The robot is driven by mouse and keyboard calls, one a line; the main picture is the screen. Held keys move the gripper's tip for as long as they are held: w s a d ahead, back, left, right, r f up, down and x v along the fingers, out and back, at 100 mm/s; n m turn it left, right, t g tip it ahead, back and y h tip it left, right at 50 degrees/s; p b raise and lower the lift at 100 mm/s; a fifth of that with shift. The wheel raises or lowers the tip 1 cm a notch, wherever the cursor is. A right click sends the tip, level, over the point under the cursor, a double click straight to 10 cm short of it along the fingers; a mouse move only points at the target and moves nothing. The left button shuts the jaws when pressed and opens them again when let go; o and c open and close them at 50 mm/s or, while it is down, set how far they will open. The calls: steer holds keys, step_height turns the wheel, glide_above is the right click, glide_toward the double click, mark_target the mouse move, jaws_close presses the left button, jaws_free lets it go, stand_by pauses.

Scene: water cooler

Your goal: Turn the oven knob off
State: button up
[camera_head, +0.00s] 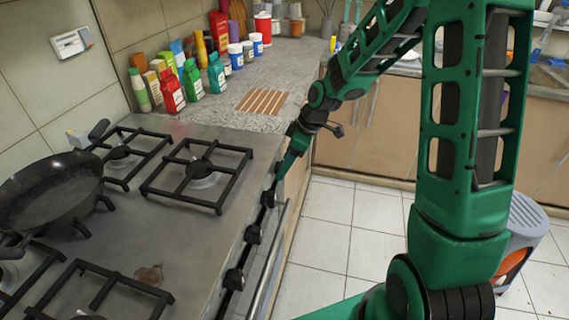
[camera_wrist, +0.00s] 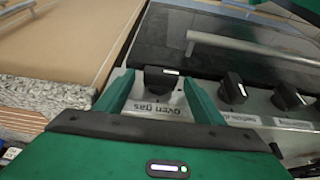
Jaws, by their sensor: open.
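The oven knob (camera_wrist: 160,78) is a black knob on the stove's steel front panel, above a printed "oven gas" label that reads upside down in the wrist view. A short white mark shows on it. My gripper (camera_wrist: 158,86) is open, with one green finger on each side of this knob. I cannot tell whether either finger touches it. In the head view my gripper (camera_head: 283,168) is at the far end of the stove's front edge and hides the knob there. The stove (camera_head: 190,225) has a steel top.
More black knobs (camera_wrist: 235,88) sit to the right in the wrist view, below the oven door handle (camera_wrist: 255,47). A black pan (camera_head: 50,190) rests on the left burners. The granite counter (camera_head: 225,95) beyond holds bottles and jars.

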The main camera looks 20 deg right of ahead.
steer(key=shift+a+f, duration=0.1)
steer(key=shift+f, duration=0.15)
steer(key=c, duration=1)
steer(key=shift+c, duration=0.2)
